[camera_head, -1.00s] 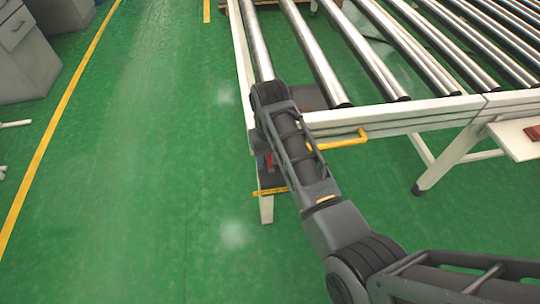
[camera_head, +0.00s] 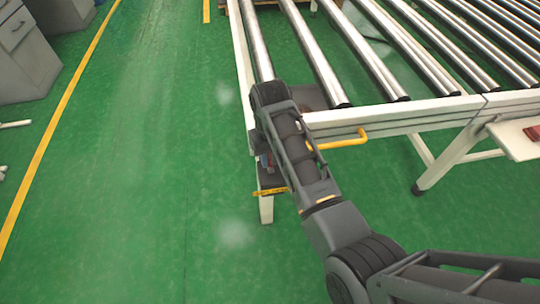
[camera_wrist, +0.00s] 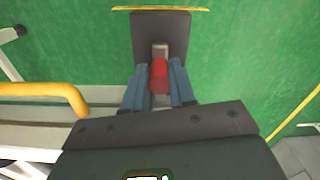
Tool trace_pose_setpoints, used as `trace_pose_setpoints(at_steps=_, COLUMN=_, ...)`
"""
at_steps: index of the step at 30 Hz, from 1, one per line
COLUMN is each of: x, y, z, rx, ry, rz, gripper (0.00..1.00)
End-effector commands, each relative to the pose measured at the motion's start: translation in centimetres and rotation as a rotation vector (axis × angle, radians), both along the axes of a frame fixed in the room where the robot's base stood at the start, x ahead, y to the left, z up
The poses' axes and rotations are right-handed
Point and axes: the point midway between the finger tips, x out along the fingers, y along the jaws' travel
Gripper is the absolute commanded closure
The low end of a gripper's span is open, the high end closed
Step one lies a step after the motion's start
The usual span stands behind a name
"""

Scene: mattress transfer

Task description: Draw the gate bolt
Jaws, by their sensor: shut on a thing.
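The bolt shows in the wrist view as a red knob (camera_wrist: 159,77) on a grey metal piece (camera_wrist: 160,50), in front of a dark plate (camera_wrist: 174,27). My gripper (camera_wrist: 158,84) has its two blue fingers on either side of the red knob and is shut on it. In the head view the dark plate (camera_head: 272,180) hangs below the corner of the roller table, with a yellow strip (camera_head: 269,192) at its lower edge. My arm hides most of the gripper and the knob there.
The white-framed roller table (camera_head: 420,113) fills the upper right, with a yellow handle (camera_head: 340,142) on its near side, close to my arm. The handle also shows at left in the wrist view (camera_wrist: 45,90). Green floor (camera_head: 140,190) is clear to the left, up to grey cabinets (camera_head: 25,50).

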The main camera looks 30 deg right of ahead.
Motion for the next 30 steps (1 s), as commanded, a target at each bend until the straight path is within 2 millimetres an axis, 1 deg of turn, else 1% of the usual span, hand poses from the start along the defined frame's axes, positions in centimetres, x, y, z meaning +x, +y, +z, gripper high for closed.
trace_pose_setpoints(at_steps=4, x=-0.3, y=0.1, z=0.2, rx=-0.001, ry=0.001, rz=0.000, gripper=1.00)
trace_pose_setpoints(at_steps=13, x=-3.2, y=1.0, z=0.3, rx=-0.002, ry=0.002, rz=0.002, gripper=1.00)
trace_pose_setpoints(at_steps=17, x=-3.6, y=1.1, z=0.1, rx=-0.001, ry=0.001, rz=0.001, gripper=1.00)
trace_pose_setpoints(at_steps=25, x=-3.8, y=1.2, z=0.0, rx=0.000, ry=0.006, rz=0.001, gripper=1.00)
trace_pose_setpoints(at_steps=26, x=-3.8, y=1.2, z=-0.1, rx=0.000, ry=0.007, rz=0.002, gripper=0.73)
trace_pose_setpoints(at_steps=30, x=-3.7, y=1.2, z=0.0, rx=0.000, ry=0.005, rz=0.001, gripper=0.60)
